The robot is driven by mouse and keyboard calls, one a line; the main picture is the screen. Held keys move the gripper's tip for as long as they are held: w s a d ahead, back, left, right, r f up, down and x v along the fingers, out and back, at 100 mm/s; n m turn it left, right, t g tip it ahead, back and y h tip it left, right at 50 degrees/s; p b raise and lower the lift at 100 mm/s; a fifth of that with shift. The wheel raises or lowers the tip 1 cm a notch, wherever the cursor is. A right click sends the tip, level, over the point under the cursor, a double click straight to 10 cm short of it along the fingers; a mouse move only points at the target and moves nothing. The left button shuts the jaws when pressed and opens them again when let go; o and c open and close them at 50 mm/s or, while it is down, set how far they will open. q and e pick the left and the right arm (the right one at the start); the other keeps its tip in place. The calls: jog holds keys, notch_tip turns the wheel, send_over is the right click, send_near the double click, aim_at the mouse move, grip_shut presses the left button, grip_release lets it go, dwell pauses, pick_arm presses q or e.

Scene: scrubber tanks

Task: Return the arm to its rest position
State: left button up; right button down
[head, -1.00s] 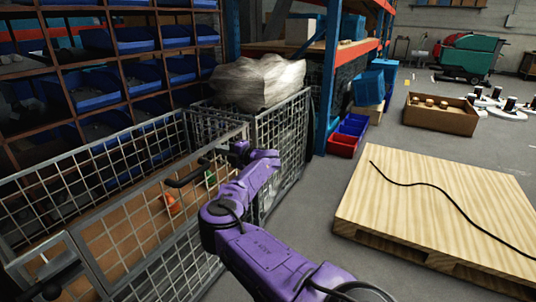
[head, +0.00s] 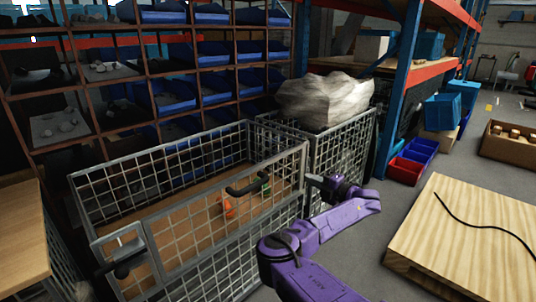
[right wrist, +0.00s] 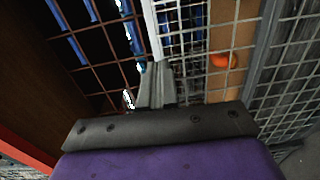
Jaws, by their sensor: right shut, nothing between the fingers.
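My right arm, purple, reaches in from the bottom of the head view. Its gripper (head: 310,181) is small and dark there, close to the right end of the wire cage (head: 112,184) in the picture. In the right wrist view the gripper's grey fingers (right wrist: 155,86) are together and hold nothing. Wire mesh shows beyond and beside them. I cannot tell whether the gripper touches the cage. My left gripper is in neither current view.
The cage holds an orange item (head: 228,207) and a green one (head: 265,184). A dark bar (head: 248,185) shows at its front panel. A wrapped bundle (head: 322,98) tops the neighbouring cage. A pallet (head: 465,240) lies at right; grey floor separates it from the cages.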

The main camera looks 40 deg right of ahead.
jog(key=s+d+f+m+g+h, duration=0.2)
jog(key=s+d+f+m+h, duration=0.1)
jog(key=s+f+m+h, duration=0.3)
jog(key=s+d+f+m+g+h, duration=0.2)
jog(key=s+d+f+m+h, duration=0.15)
jog(key=s+f+m, duration=0.35)
jog(key=s+a+f+m+g, duration=0.9)
jog(key=s+a+f+m, duration=0.1)
jog(key=s+a+f, duration=0.65)
jog(key=a+f+m+g+y, duration=0.1)
jog(key=a+y, duration=0.2)
jog(key=a, duration=0.8)
jog(key=a+f+m+y, duration=0.1)
jog(key=a+f+y, duration=0.1)
jog(key=a, duration=1)
notch_tip(320, 180, up, 17)
jog(key=p, duration=1.6)
jog(key=shift+s+d+p, duration=0.2)
jog(key=shift+d+p, duration=0.2)
